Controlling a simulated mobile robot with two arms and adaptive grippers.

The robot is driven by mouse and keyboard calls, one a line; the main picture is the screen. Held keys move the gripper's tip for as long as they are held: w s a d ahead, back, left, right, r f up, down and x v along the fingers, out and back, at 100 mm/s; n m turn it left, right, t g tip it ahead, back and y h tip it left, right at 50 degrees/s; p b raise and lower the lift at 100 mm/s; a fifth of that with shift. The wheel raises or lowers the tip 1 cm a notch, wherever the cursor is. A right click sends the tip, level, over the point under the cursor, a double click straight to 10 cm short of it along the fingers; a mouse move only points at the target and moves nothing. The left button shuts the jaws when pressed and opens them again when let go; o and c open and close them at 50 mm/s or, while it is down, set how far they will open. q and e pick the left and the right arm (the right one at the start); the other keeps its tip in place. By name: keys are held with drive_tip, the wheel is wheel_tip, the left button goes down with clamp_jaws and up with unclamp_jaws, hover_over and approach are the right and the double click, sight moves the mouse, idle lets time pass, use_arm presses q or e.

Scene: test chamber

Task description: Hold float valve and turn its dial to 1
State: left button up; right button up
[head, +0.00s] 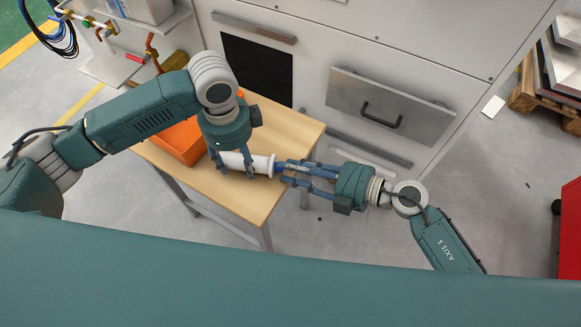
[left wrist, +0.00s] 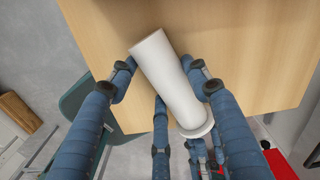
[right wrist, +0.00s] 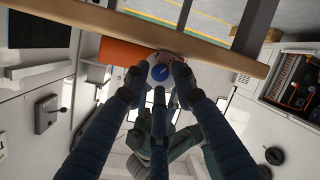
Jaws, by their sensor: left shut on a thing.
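The left wrist view shows the white body (left wrist: 170,75) between the fingers. In the right wrist view the dial (right wrist: 160,72) faces the camera between spread fingertips (right wrist: 157,76), with gaps visible.
The wooden table (head: 230,195) lies under the valve, with an orange bin (head: 182,142) on its left part. A grey cabinet with a drawer (head: 390,105) stands behind. A red unit (head: 570,230) is at the far right.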

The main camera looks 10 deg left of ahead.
drive_tip(key=shift+w+a+f, duration=0.1)
drive_tip(key=shift+a, duration=0.25)
clamp_jaws()
drive_tip(key=shift+d+f+n+t+y, duration=0.15)
drive_tip(key=shift+n+t, duration=0.1)
drive_tip(key=shift+n, duration=0.4)
drive_tip(key=shift+a+n+t+y, duration=0.1)
drive_tip(key=shift+n+t, duration=0.1)
drive_tip(key=shift+n, duration=0.5)
drive_tip(key=shift+d+f+n+t+y, duration=0.15)
drive_tip(key=shift+n+t, duration=0.1)
drive_tip(key=shift+n, duration=0.4)
drive_tip(key=shift+a, duration=0.1)
unclamp_jaws()
